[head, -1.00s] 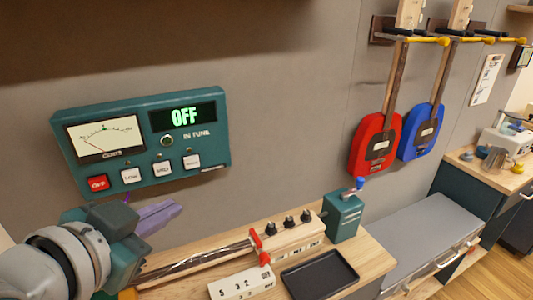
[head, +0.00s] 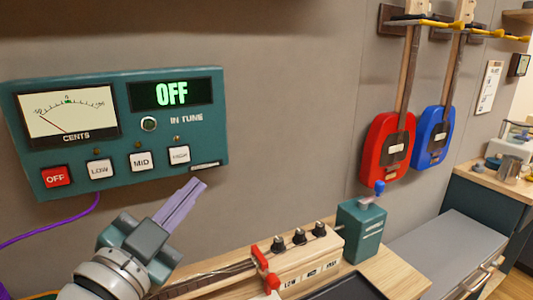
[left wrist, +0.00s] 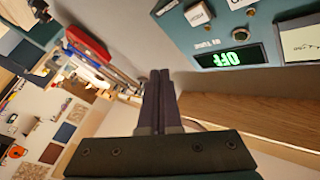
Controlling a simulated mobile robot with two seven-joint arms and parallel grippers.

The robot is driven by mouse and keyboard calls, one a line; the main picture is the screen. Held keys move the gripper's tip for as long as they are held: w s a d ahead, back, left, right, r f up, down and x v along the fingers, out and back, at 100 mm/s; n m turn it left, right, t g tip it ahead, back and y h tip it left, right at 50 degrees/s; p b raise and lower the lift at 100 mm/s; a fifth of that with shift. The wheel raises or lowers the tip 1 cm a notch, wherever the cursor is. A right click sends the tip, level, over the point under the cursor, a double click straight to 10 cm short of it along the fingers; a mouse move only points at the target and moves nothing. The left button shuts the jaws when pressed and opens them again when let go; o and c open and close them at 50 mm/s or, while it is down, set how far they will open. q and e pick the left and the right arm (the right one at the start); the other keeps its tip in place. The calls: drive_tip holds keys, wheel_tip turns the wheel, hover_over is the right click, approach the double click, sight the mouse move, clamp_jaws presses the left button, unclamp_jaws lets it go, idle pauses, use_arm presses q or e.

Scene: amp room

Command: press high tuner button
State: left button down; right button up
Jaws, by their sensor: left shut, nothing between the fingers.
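The teal tuner box (head: 60,180) is on the wall at the left of the head view. Its display (head: 172,94) reads OFF in green. Its button row has a red OFF button (head: 56,177), then white LOW (head: 100,169), MID (head: 140,161) and HIGH (head: 179,155) buttons. My left gripper (head: 199,184) is shut and empty, its purple fingers pointing up and right just below the HIGH button, apart from it. In the left wrist view the shut fingers (left wrist: 160,75) point up the middle, with the tuner (left wrist: 215,50) at upper right. My right gripper is not in view.
A wooden instrument neck (head: 300,262) with black knobs and a red clamp lies on the bench below. A teal box (head: 361,230) with a blue-tipped crank stands beside it. A dark tray (head: 350,288) is in front. Red (head: 385,155) and blue (head: 433,140) guitars hang at right.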

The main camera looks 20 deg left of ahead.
sight(189, 154)
use_arm(q)
drive_tip(key=shift+w+a, duration=0.1)
drive_tip(key=w+a+b, duration=0.3)
drive_tip(key=w+a, duration=0.2)
drive_tip(key=a, duration=0.1)
drive_tip(key=shift+w+a+b, duration=0.25)
drive_tip(key=shift+b, duration=0.15)
drive_tip(key=shift+w+a, duration=0.1)
idle(1.8)
drive_tip(key=shift+w+a, duration=0.2)
drive_tip(key=shift+a, duration=0.05)
drive_tip(key=shift+w+a+b, duration=0.25)
drive_tip(key=shift+a+b, duration=0.05)
drive_tip(key=shift+b, duration=0.1)
idle(0.7)
drive_tip(key=shift+d, duration=0.1)
drive_tip(key=shift+s+d+p, duration=0.55)
